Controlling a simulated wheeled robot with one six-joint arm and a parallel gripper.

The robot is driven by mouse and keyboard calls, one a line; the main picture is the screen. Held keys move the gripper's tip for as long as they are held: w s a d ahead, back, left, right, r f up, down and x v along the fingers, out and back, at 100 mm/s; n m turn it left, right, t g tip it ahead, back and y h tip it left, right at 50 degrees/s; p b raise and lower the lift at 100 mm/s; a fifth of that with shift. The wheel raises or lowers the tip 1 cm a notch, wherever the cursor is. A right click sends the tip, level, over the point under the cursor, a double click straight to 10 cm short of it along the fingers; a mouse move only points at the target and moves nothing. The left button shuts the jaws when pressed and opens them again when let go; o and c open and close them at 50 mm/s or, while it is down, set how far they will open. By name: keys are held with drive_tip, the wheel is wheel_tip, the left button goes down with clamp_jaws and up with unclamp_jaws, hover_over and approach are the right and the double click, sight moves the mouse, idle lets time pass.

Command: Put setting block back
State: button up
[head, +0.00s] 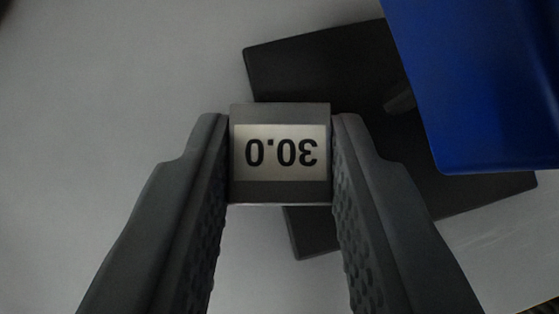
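The setting block (280,192) is a grey block with a pale label that reads 30.0, upside down in the picture. My gripper (281,150) has one finger against each side of it, and the block fills the gap between the fingertips. The block overlaps the left part of a dark flat plate (310,70) in the picture. I cannot tell whether the block touches a surface below or is held above it. The underside of the block is hidden.
A blue object with a rounded corner (480,80) covers the upper right and hides part of the dark plate. A small dark piece (400,101) shows beside its edge. The pale grey surface (110,100) at the left is clear.

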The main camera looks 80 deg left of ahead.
drive_tip(key=o, duration=0.5)
drive_tip(key=v, duration=1.7)
drive_tip(key=shift+d+r, duration=0.15)
drive_tip(key=shift+d, duration=0.05)
drive_tip(key=s+d+r+m+t+h, duration=0.1)
drive_tip(key=s+r+m+t+h, duration=0.2)
drive_tip(key=s, duration=0.6)
drive_tip(key=s+d+r+m+t+h, duration=0.1)
drive_tip(key=s+r+m+t+h, duration=0.1)
drive_tip(key=s+r+m+t, duration=0.4)
drive_tip(key=s+d+r+m+t+h, duration=0.1)
drive_tip(key=s+r+m+t+h, duration=0.2)
drive_tip(key=s, duration=1.1)
drive_tip(key=r+m+t, duration=0.1)
drive_tip(key=m+t, duration=0.2)
drive_tip(key=shift+r+h, duration=0.3)
drive_tip(key=shift+r, duration=0.05)
